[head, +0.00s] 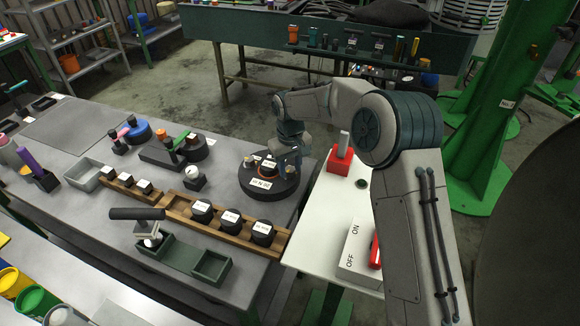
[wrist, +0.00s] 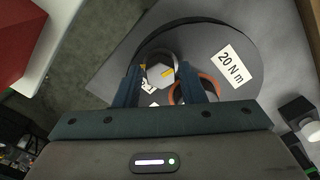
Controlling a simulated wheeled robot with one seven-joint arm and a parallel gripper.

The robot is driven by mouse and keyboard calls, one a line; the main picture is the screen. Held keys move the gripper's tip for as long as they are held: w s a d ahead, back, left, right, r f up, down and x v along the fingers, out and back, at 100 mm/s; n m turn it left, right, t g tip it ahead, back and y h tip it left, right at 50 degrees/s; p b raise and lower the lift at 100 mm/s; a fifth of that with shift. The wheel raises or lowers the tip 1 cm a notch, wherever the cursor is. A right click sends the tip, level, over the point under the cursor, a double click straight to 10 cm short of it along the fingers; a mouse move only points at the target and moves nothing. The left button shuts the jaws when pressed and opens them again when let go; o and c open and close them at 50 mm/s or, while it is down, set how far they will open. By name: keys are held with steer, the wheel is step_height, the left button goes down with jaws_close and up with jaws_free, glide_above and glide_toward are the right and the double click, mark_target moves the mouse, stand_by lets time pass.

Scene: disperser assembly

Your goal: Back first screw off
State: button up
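A round dark disc (head: 252,184) with a white "20 N m" label (head: 264,184) lies near the right end of the grey workbench. My gripper (head: 290,163) points down over its right-hand side. In the wrist view, a grey hexagonal screw head (wrist: 160,74) with a yellow mark shows between the two fingers of my gripper (wrist: 160,80). The fingers stand apart, one on each side of it; whether they touch it I cannot tell. An orange ring (wrist: 207,84) is beside the right finger and partly hidden by it. The "20 N m" label (wrist: 231,66) shows to its right.
A red block (head: 340,165) and an ON/OFF switch box (head: 358,250) sit on the white table to the right. A green tray (head: 180,257) is at the bench's front.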

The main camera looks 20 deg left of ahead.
mark_target(290, 170)
step_height(290, 170, up, 14)
steer(key=shift+f+b, duration=0.15)
steer(key=shift+b, duration=0.3)
steer(key=s+d+r+m+t, duration=0.1)
steer(key=s+d+r, duration=0.15)
steer(key=d, duration=0.45)
steer(key=s+d+r+m, duration=0.2)
steer(key=s+d, duration=0.2)
steer(key=d, duration=0.3)
steer(key=s+d+r+m+t, duration=0.1)
steer(key=s+d+r, duration=0.15)
steer(key=d, duration=0.45)
steer(key=s+d+f+m, duration=0.2)
steer(key=s+d, duration=0.4)
steer(key=s, duration=0.3)
steer(key=s+d+f+m+t, duration=0.1)
steer(key=s+d+f+m, duration=0.2)
steer(key=s+d, duration=0.4)
steer(key=shift+s+d+f, duration=0.25)
steer(key=shift+s+f, duration=0.3)
steer(key=shift+s, duration=0.6)
